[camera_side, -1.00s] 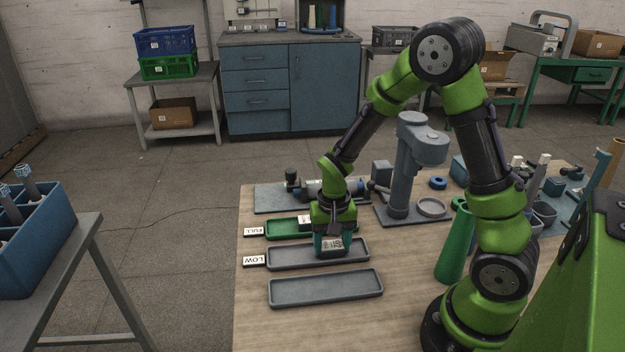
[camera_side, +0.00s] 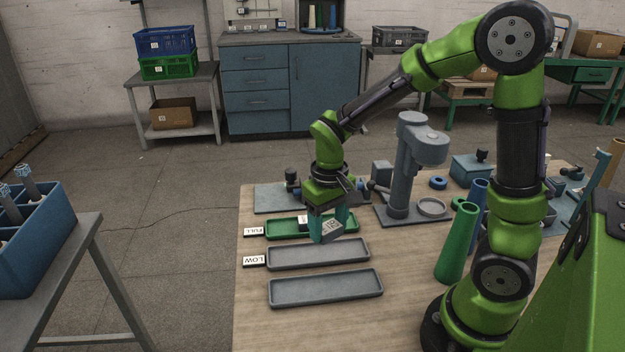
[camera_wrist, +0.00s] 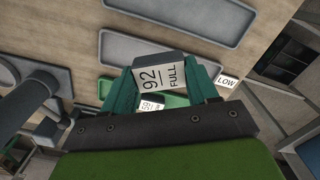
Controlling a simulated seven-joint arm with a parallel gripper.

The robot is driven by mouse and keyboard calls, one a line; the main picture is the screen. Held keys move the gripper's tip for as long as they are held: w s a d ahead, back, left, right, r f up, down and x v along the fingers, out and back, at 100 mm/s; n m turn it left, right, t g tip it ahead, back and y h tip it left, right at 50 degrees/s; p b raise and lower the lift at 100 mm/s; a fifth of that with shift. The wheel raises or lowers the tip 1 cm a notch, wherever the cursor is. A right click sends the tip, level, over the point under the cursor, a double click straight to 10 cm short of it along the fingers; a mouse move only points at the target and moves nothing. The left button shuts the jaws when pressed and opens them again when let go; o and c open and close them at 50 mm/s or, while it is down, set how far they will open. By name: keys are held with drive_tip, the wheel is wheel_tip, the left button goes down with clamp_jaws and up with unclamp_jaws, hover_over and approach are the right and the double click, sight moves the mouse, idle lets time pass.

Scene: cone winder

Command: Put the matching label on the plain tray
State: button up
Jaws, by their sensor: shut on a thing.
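My gripper (camera_side: 328,222) has teal fingers shut on a small grey block with a white label. In the wrist view the block (camera_wrist: 162,82) reads "92 FULL". In the side view the block (camera_side: 332,232) is tilted in the air near the front edge of the green tray. The green tray (camera_side: 283,231) has a "FULL" card (camera_side: 254,231) at its left end. The middle grey tray (camera_side: 318,254) has a "LOW" card (camera_side: 254,261). The nearest grey tray (camera_side: 325,288) is plain, empty and has no card beside it.
Another white-labelled block (camera_wrist: 152,103) sits in the green tray, partly hidden by my gripper. A grey column stand (camera_side: 403,170) rises to the right of the trays. A green cone (camera_side: 456,245) stands farther right. Bare tabletop lies around the plain tray.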

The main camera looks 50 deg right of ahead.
drive_tip(key=s+a+n, duration=0.1)
drive_tip(key=n, duration=0.5)
drive_tip(key=s+a+f+n, duration=0.1)
drive_tip(key=a+n, duration=0.1)
drive_tip(key=n, duration=0.5)
drive_tip(key=s+a+f+n, duration=0.1)
drive_tip(key=a+n, duration=0.1)
drive_tip(key=n, duration=0.5)
drive_tip(key=shift+f, duration=0.2)
drive_tip(key=n, duration=0.2)
drive_tip(key=shift+s+a+f+n, duration=0.1)
drive_tip(key=shift+s+a+n, duration=0.05)
drive_tip(key=shift+n, duration=0.25)
drive_tip(key=n, duration=0.4)
drive_tip(key=shift+s+a+f, duration=0.15)
drive_tip(key=n, duration=0.3)
drive_tip(key=shift+f+n, duration=0.3)
drive_tip(key=shift+f, duration=1.6)
drive_tip(key=shift+f, duration=0.4)
